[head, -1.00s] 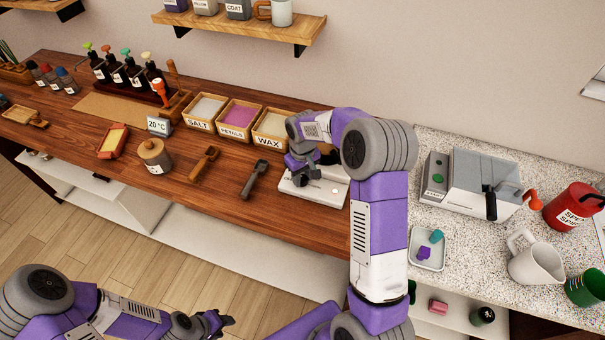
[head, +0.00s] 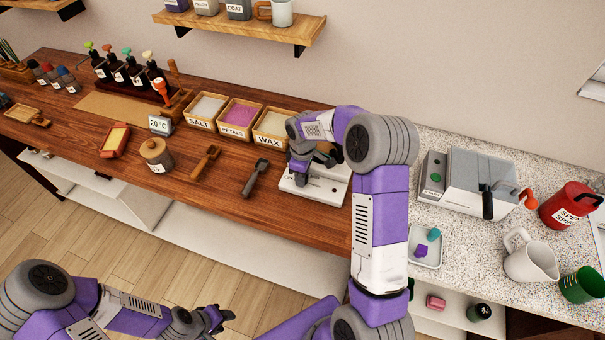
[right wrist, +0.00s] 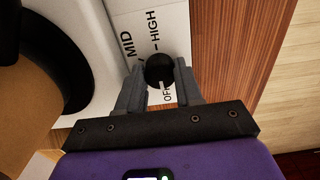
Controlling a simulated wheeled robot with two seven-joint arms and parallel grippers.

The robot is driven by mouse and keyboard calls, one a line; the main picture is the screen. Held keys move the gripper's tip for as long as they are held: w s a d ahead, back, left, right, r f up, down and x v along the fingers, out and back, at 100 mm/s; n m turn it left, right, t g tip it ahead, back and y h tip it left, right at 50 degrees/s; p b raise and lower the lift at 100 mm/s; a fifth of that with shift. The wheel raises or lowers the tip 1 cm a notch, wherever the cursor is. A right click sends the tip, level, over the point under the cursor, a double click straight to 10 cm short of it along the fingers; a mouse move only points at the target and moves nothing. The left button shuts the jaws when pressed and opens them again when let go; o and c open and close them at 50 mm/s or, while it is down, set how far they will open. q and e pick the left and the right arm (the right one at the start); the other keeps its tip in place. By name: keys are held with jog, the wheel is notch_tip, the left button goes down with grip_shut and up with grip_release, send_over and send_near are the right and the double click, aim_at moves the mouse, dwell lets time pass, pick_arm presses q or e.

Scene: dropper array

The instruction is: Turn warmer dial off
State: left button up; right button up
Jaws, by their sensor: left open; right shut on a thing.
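The warmer (head: 325,194) is a white flat unit on the wooden counter, partly hidden by my right arm. In the right wrist view its black round dial (right wrist: 159,70) sits among the labels MID, HIGH and OFF. My right gripper (head: 299,173) is down at the warmer's left side. In the right wrist view its fingers (right wrist: 160,76) are closed on the dial from both sides. A pale mark shows on the dial's lower side, near OFF; its exact setting is hard to tell. My left gripper (head: 219,319) is open and empty, low in front of the counter.
A brown vessel (right wrist: 22,100) stands close to my right gripper on the warmer. The WAX box (head: 272,128) is behind, and a dark-handled scoop (head: 255,178) lies to the left. A grey-lidded machine (head: 478,178) and white pitcher (head: 530,258) stand on the speckled counter.

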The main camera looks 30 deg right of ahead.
dwell(0.4)
jog(key=o, duration=1)
jog(key=shift+o, duration=0.2)
notch_tip(320, 180, up, 8)
jog(key=shift+f+p, duration=0.2)
jog(key=shift+p, duration=0.15)
jog(key=shift+r, duration=0.1)
